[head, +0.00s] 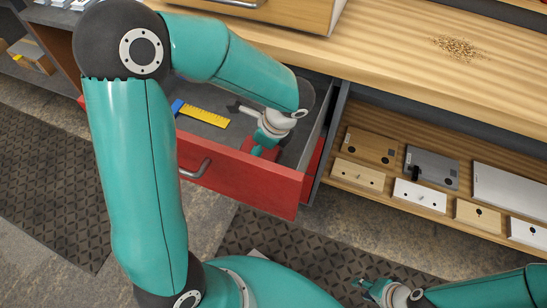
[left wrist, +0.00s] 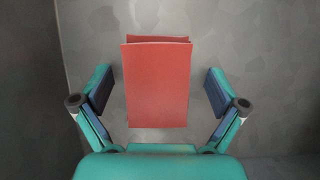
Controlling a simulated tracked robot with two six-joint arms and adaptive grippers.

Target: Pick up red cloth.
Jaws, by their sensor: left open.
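The folded red cloth (left wrist: 157,85) lies on the grey drawer floor in the left wrist view. It sits between the two spread fingers of my left gripper (left wrist: 162,92), with a gap on each side. In the head view, my left gripper (head: 262,146) reaches down into the open drawer (head: 240,178), and only a small part of the red cloth (head: 265,153) shows beside it. My right gripper (head: 366,289) is low at the bottom right, away from the drawer, and its opening is unclear.
A yellow ruler (head: 205,116) and a blue item (head: 177,107) lie in the drawer, left of my left gripper. The wooden worktop (head: 390,60) above carries a small pile of crumbs (head: 455,47). A shelf at right holds several boards and blocks, including a grey plate (head: 432,167).

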